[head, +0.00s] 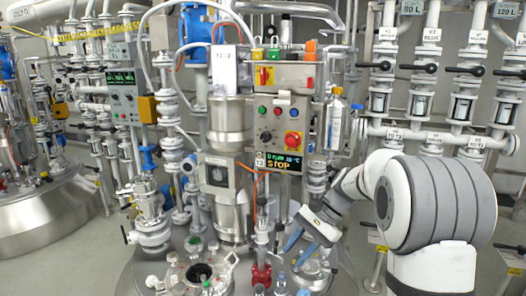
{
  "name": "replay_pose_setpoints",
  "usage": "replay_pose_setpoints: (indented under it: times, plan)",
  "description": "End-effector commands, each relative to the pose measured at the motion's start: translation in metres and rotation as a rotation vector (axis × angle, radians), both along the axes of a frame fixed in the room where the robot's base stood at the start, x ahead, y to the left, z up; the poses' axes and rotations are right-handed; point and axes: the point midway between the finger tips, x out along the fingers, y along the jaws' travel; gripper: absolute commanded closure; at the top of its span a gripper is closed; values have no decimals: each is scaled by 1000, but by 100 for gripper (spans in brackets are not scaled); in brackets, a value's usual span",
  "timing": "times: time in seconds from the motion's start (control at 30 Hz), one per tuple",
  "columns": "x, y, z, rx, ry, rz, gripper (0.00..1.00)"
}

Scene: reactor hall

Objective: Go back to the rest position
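My arm comes in from the right, and its white and grey links cover part of the hall. My gripper (292,257) points down and to the left, low over the right side of the steel reactor lid (142,272). Its two blue fingers stand apart, and I see nothing between them. The fingertips are close to the small fittings on the lid; I cannot tell whether they touch anything.
A control box (281,125) with a red stop button and a display reading STOP stands left of my arm. An open round port (200,275) sits on the lid. Valve pipes (430,100) line the right wall. Another steel vessel (45,215) stands at left, with bare floor between.

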Motion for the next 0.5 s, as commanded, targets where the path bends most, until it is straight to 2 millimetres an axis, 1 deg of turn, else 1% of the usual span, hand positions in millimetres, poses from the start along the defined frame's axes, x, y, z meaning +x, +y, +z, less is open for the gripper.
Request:
replay_pose_setpoints:
  times: [0.03,0.1,0.27,0.3,0.5]
  plan:
    - [-18,-1,24,-42,-47,34,67]
    - [-41,-5,40,-104,-113,87,67]
    - [-94,-17,71,-242,-263,221,67]
    - [-107,-20,78,-275,-299,256,67]
    - [-168,-39,105,-441,-481,447,67]
